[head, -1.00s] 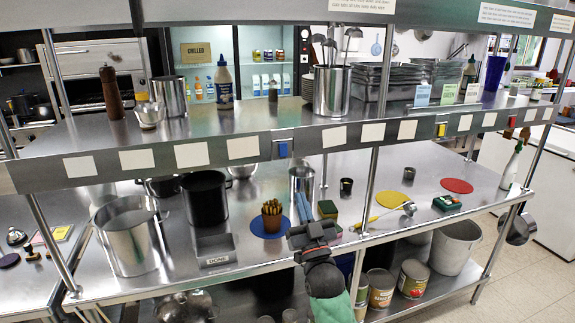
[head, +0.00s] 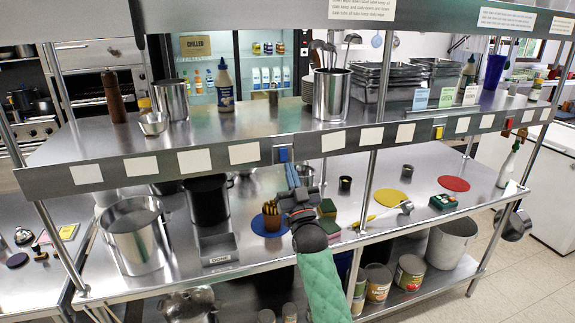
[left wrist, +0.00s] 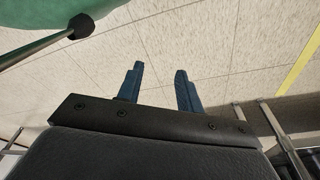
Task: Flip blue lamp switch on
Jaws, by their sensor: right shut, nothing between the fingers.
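The blue lamp switch (head: 283,154) is a small blue rocker on a plate on the front edge of the upper shelf. Whether it is on or off is too small to tell. My right gripper (head: 292,172) is shut and empty, its blue fingertips pointing up just below the switch. I cannot tell from this view how far in front of the switch they are. My left gripper (left wrist: 158,85) shows only in the left wrist view, open and empty above the tiled floor.
A yellow switch (head: 438,132) and a red switch (head: 508,122) sit further right on the same shelf edge, among blank white labels. Below are a large steel pot (head: 134,240), a black pot (head: 207,203) and a brown cup (head: 271,217) on a blue disc.

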